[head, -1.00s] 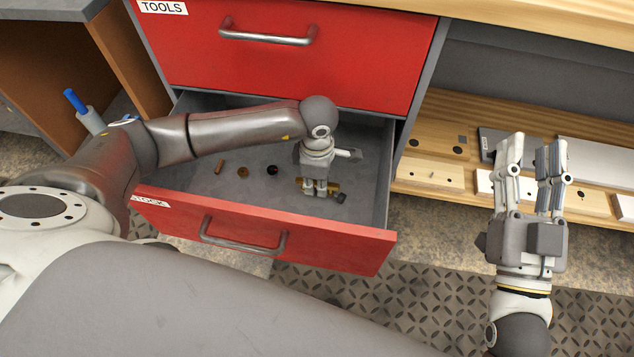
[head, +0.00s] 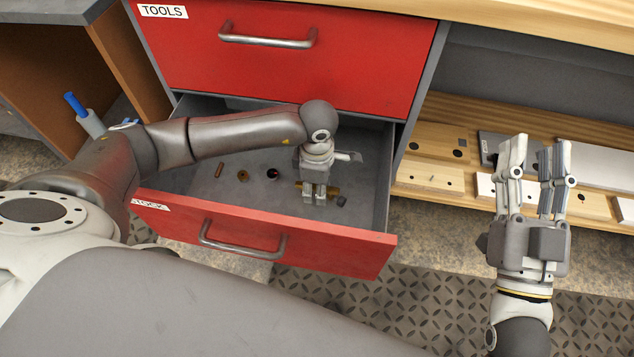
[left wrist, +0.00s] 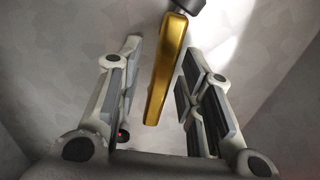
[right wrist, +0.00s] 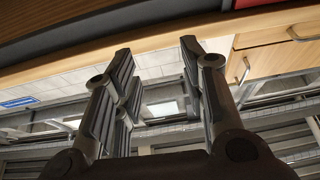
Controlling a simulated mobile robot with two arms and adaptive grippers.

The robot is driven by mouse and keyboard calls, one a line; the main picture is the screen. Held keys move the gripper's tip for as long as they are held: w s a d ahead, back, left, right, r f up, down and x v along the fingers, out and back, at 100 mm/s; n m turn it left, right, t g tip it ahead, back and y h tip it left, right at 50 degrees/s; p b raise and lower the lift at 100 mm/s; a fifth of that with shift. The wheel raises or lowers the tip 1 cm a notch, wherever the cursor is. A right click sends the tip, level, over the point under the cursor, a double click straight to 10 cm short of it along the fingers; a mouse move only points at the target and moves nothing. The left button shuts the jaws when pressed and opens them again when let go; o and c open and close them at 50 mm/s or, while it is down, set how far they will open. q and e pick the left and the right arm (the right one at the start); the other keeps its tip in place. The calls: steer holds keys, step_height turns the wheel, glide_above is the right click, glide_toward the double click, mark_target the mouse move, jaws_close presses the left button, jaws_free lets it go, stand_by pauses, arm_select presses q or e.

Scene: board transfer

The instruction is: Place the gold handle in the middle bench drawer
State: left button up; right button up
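The gold handle (head: 333,190) lies in the open drawer (head: 250,222), the one below the drawer labelled TOOLS. It has a dark end piece (head: 342,201). My left gripper (head: 314,199) reaches down into the drawer over the handle and hides its middle. In the left wrist view the gold handle (left wrist: 166,70) lies between the two fingers, with a visible gap to the left finger. That gripper (left wrist: 160,100) looks open and not closed on it. My right gripper (head: 533,145) is open and empty at the right; its spread fingers also show in the right wrist view (right wrist: 155,60).
A copper piece (head: 220,170), a brass piece (head: 243,176) and a dark ring (head: 272,173) lie in the drawer, left of my gripper. The TOOLS drawer (head: 280,65) above is shut. A wooden shelf (head: 430,140) with boards is at the right.

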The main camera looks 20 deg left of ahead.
arm_select(q)
steer(key=shift+r, duration=0.1)
arm_select(e)
steer(key=shift+w+f, duration=0.1)
